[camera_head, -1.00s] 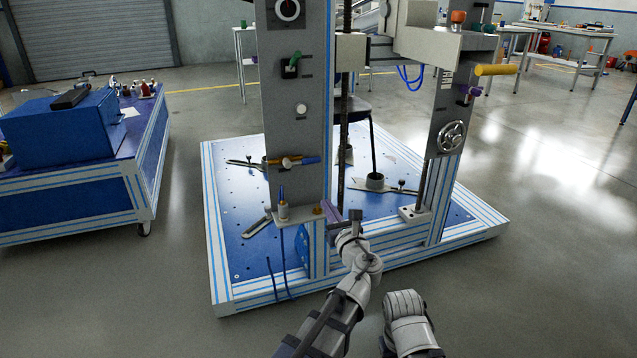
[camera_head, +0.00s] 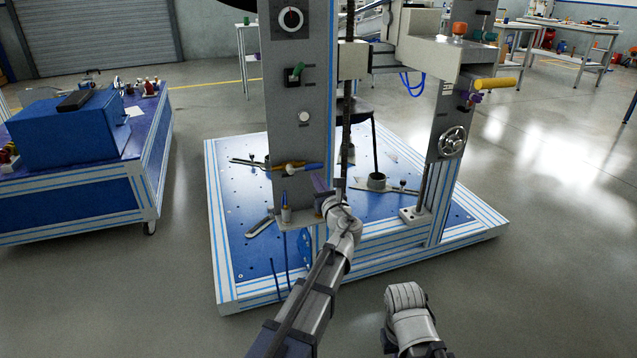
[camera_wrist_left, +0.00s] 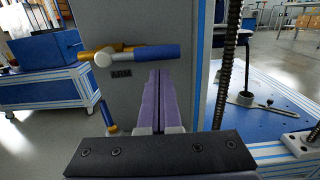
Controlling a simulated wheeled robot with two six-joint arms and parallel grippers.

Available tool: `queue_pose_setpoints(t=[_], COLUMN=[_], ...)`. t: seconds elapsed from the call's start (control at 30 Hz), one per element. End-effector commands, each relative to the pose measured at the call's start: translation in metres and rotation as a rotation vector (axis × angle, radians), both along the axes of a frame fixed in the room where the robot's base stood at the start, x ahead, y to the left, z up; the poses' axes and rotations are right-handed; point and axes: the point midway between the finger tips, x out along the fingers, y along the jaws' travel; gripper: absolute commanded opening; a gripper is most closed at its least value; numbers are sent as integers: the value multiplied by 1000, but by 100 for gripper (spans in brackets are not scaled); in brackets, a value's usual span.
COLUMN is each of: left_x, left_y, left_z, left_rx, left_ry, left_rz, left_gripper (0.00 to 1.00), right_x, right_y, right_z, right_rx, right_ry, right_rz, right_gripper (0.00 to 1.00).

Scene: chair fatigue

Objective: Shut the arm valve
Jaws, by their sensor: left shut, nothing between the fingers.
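The arm valve (camera_head: 288,168) is on the lower part of the grey front column. It has a brass body, a pale round hub and a blue lever (camera_wrist_left: 152,53), which lies about level and points right. A small dark label sits under it in the left wrist view. My left gripper (camera_head: 318,182) has purple fingers, shut together and empty. In the left wrist view the fingers (camera_wrist_left: 157,75) point at the column, with their tips just below the blue lever. I cannot tell whether they touch it. My right gripper is out of view.
A green-handled switch (camera_head: 296,72) and dial (camera_head: 290,19) sit higher on the column. A threaded rod (camera_wrist_left: 228,60) rises to the right. A handwheel (camera_head: 452,141) is on the right column.

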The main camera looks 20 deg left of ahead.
Motion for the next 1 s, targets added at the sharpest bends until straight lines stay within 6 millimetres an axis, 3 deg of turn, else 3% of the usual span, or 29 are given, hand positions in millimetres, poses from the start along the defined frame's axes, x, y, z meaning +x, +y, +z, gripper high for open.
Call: queue_pose_setpoints(t=[1.0], left_x=[2], left_y=[-2], left_z=[10], left_rx=[-82], left_ry=[-55], left_rz=[-1], left_gripper=[0], right_x=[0], right_y=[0], right_z=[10], right_rx=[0], right_ry=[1], right_rz=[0], right_gripper=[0])
